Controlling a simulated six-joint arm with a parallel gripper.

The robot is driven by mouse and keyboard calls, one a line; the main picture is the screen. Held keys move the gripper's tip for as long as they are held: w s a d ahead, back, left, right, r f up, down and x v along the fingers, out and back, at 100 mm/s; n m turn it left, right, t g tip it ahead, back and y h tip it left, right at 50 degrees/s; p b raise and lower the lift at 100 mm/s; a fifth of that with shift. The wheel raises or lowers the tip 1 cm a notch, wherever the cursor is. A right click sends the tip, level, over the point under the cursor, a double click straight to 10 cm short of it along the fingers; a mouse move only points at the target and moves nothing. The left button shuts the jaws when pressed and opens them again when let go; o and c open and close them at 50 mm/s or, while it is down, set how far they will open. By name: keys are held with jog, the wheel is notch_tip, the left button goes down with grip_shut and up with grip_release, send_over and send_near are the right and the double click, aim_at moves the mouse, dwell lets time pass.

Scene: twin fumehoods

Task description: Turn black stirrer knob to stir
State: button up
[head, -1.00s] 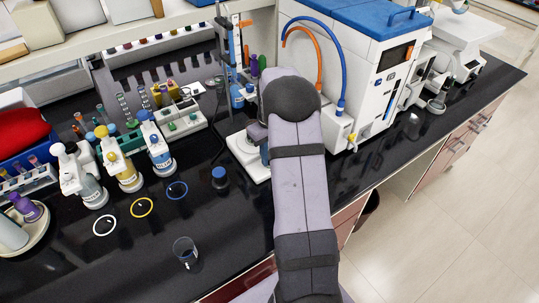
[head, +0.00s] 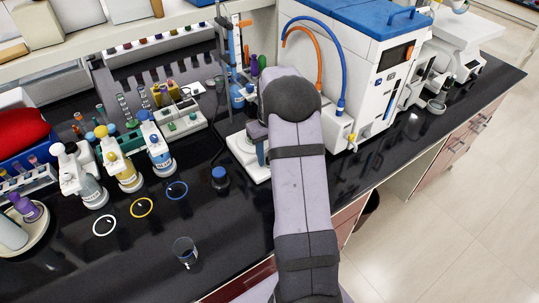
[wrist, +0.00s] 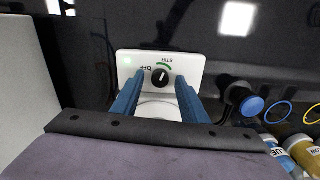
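The white stirrer (wrist: 137,60) lies below my gripper in the wrist view. Its round black knob (wrist: 160,77) has a white mark pointing up and slightly right, between the OFF label and the green STIR arc. My gripper (wrist: 158,85) is open, with one blue finger on each side of the knob. Gaps show between fingers and knob in this view; I cannot tell how high the tips are above it. In the head view the stirrer (head: 238,146) is partly hidden behind my arm, and the knob cannot be made out.
A blue-capped dark bottle (head: 220,178) stands left of the stirrer. Wash bottles (head: 124,172), coloured rings (head: 141,207) and a glass beaker (head: 185,252) are farther left. A large white and blue machine (head: 355,70) stands close on the right. The front bench is mostly clear.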

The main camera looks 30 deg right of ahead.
jog(key=shift+r+b, duration=1.1)
jog(key=shift+r, duration=2.5)
jog(key=shift+s+a, duration=0.1)
jog(key=shift+a, duration=0.3)
jog(key=s+a, duration=0.7)
jog(key=a, duration=0.5)
jog(key=shift+n, duration=0.5)
jog(key=s+a+f, duration=0.1)
jog(key=s+a, duration=0.2)
jog(key=s, duration=0.2)
jog(key=s+a+f, duration=0.2)
jog(key=s+a, duration=0.1)
jog(key=s, duration=0.2)
jog(key=s+a+f, duration=0.1)
jog(key=s+a, duration=0.2)
jog(key=s, duration=0.1)
jog(key=shift+s+a+f, duration=0.1)
jog(key=shift+s+f, duration=0.15)
jog(key=shift+s, duration=0.15)
